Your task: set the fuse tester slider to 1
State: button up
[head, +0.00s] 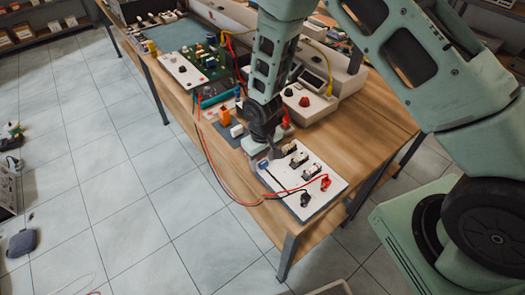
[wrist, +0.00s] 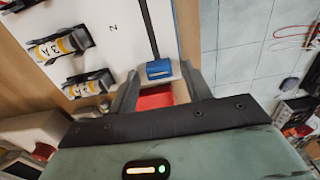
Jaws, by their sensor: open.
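The fuse tester is a white panel (head: 318,196) at the near end of the bench; its white face (wrist: 110,50) fills the upper middle of the wrist view. A blue slider knob (wrist: 158,69) sits at the lower end of a black slot (wrist: 149,28) in the wrist view. A printed "2" stands left of the slot, farther up. My gripper (wrist: 160,74) is open, one finger on each side of the knob, with gaps visible. I see no "1" mark.
Fuses in black clips (wrist: 60,45) lie left of the slot. Red and black leads with plugs (head: 325,183) lie across the panel. A red piece (wrist: 155,97) shows behind the knob. A grey instrument (head: 305,100) and a green circuit board (head: 207,62) stand farther back.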

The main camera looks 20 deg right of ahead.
aim_at(263, 162)
notch_tip(263, 162, up, 17)
jog(key=b, duration=0.3)
jog(key=shift+r, duration=0.15)
dwell(0.3)
jog(key=s+a+r+n, duration=0.1)
jog(key=s+r, duration=0.3)
jog(key=s, duration=0.8)
jog(key=s+a+r+n, duration=0.2)
jog(key=s+r+n, duration=0.1)
jog(key=s, duration=0.9)
jog(key=shift+s+a+r+y, duration=0.2)
jog(key=shift+r+y, duration=0.1)
jog(key=shift+r, duration=0.55)
dwell(1.5)
